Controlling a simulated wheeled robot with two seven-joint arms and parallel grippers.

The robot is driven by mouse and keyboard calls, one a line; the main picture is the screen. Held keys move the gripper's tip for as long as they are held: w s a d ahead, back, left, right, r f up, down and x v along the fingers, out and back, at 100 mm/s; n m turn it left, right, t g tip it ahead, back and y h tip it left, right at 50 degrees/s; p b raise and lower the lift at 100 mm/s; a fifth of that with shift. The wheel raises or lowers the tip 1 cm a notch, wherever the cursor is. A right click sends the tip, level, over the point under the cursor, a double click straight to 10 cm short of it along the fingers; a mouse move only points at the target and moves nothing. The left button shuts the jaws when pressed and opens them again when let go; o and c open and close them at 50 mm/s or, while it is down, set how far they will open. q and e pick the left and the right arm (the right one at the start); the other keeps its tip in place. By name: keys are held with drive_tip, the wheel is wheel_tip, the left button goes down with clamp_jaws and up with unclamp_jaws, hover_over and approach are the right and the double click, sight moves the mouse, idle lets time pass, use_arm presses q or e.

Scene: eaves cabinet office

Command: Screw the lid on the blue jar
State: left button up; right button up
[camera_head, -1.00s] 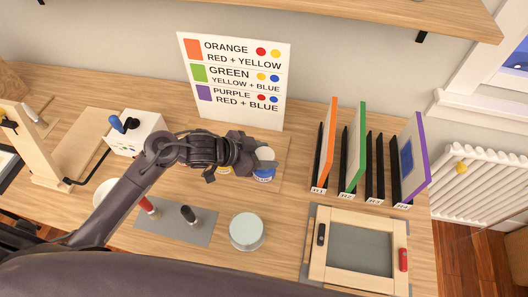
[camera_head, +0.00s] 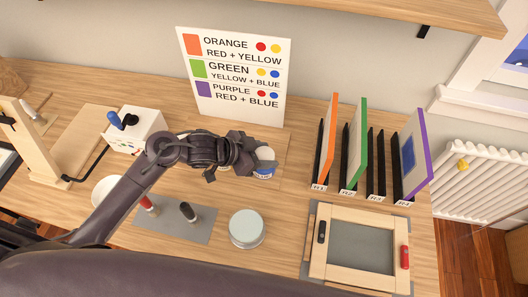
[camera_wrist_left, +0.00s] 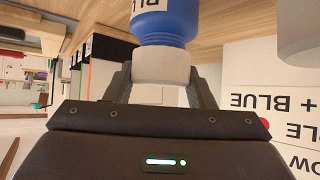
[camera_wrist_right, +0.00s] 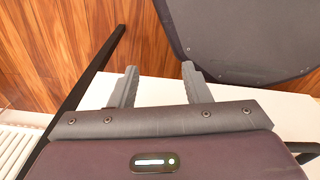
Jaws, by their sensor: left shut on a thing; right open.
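The blue jar (camera_head: 264,174) stands on the wooden desk below the colour chart, partly hidden by my left gripper (camera_head: 246,158). In the left wrist view the blue jar (camera_wrist_left: 165,22) appears upside down, and the white lid (camera_wrist_left: 162,66) meets its mouth end. My left gripper (camera_wrist_left: 161,80) is shut on the lid, one finger on each side. I cannot tell how far the lid is threaded. My right gripper (camera_wrist_right: 159,80) is open and empty, away from the jar, and out of the head view.
A round pale-topped container (camera_head: 246,228) stands in front. A wooden frame (camera_head: 317,262) lies at front right, with upright coloured panels (camera_head: 327,142) behind it. A grey mat (camera_head: 174,226) with handled tools lies at front left. The colour chart (camera_head: 235,75) stands behind.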

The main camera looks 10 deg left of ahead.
use_arm(q)
drive_tip(key=shift+f, duration=0.4)
drive_tip(key=o, duration=1)
drive_tip(key=shift+b+v, duration=0.35)
drive_tip(key=shift+v, duration=3.55)
